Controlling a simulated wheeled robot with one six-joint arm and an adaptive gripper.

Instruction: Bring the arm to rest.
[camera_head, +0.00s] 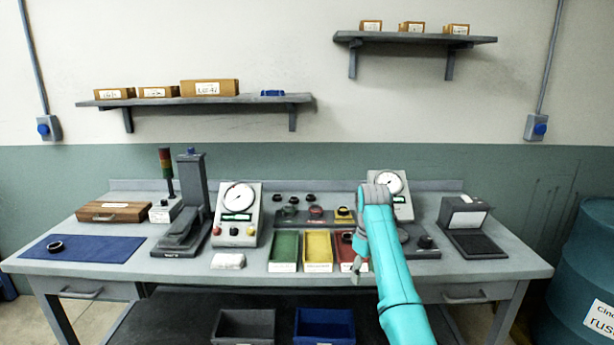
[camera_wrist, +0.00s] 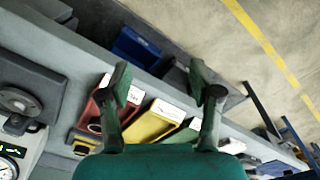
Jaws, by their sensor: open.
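My teal arm reaches in from the lower right of the head view, over the right half of the workbench (camera_head: 480,262). My gripper (camera_head: 357,262) hangs by the red tray (camera_head: 340,252), partly hidden by the arm. In the wrist view my gripper (camera_wrist: 160,82) has its two fingers spread wide, with nothing held between them. Behind the fingers show the red tray (camera_wrist: 103,103), the yellow tray (camera_wrist: 152,122) and the green tray (camera_wrist: 183,135). A dark ring (camera_head: 347,237) lies in the red tray.
A dark ring (camera_head: 56,246) lies on the blue mat (camera_head: 100,251) at left. Two dial gauges (camera_head: 238,205) (camera_head: 390,184), a press-like stand (camera_head: 190,200) and a grey box device (camera_head: 463,215) stand on the bench. A blue barrel (camera_head: 588,262) stands at right.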

